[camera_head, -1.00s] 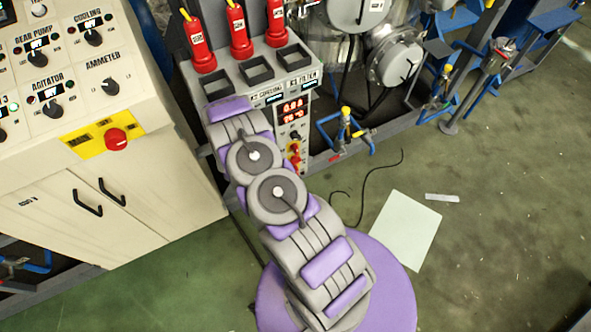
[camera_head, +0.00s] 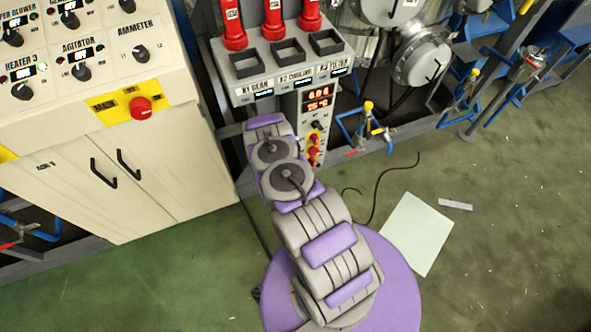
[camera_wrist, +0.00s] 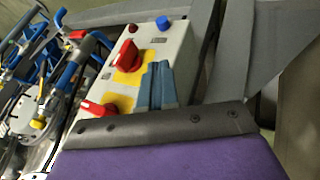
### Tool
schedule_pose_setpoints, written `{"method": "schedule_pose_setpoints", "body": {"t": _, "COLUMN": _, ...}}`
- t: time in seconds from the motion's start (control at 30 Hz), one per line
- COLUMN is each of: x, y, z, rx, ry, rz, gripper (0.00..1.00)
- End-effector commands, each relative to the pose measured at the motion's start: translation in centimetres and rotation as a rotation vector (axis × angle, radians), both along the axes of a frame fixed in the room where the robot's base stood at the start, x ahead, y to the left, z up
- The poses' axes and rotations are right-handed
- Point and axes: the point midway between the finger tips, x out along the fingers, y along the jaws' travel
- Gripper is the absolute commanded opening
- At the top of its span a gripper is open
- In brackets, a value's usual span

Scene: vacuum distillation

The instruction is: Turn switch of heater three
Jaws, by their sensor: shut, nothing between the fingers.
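The heater three switch (camera_head: 22,91) is a black rotary knob under the label "HEATER 3", with a small display above it. It sits at the left edge of the sloped cream control panel (camera_head: 110,88) in the head view. My gripper (camera_wrist: 158,72) shows in the wrist view as two blue-grey fingers closed together, with nothing between them. In the head view my folded arm is in front, right of the cabinet, and the gripper itself is hidden. The heater three switch is not seen in the wrist view.
A red stop knob (camera_head: 140,107) on a yellow plate is on the panel's lower right. A grey box with red handles (camera_head: 233,28) stands beside the cabinet. In the wrist view a pale box (camera_wrist: 140,75) with red knobs is behind the fingers. Green floor (camera_head: 180,270) is open in front.

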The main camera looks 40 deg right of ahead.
Motion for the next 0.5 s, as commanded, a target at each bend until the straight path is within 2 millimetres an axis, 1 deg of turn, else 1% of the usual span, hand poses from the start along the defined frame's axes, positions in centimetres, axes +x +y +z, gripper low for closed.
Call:
{"method": "schedule_pose_setpoints", "body": {"t": 0.03, "x": 0.0, "y": -0.7, "z": -1.0, "rx": 0.000, "ry": 0.001, "rz": -0.003, "gripper": 0.00}}
{"method": "schedule_pose_setpoints", "body": {"t": 0.07, "x": 0.1, "y": -1.0, "z": -1.4, "rx": 0.001, "ry": 0.000, "rz": -0.004, "gripper": 0.00}}
{"method": "schedule_pose_setpoints", "body": {"t": 0.1, "x": -0.1, "y": -1.8, "z": -1.2, "rx": 0.002, "ry": 0.000, "rz": -0.007, "gripper": 0.00}}
{"method": "schedule_pose_setpoints", "body": {"t": 0.23, "x": -0.5, "y": -3.5, "z": -1.2, "rx": 0.006, "ry": 0.000, "rz": -0.006, "gripper": 0.00}}
{"method": "schedule_pose_setpoints", "body": {"t": 0.33, "x": -0.6, "y": -4.2, "z": -1.1, "rx": 0.005, "ry": 0.000, "rz": -0.005, "gripper": 0.00}}
{"method": "schedule_pose_setpoints", "body": {"t": 0.5, "x": -0.7, "y": -4.5, "z": -0.9, "rx": 0.000, "ry": 0.000, "rz": -0.002, "gripper": 0.00}}
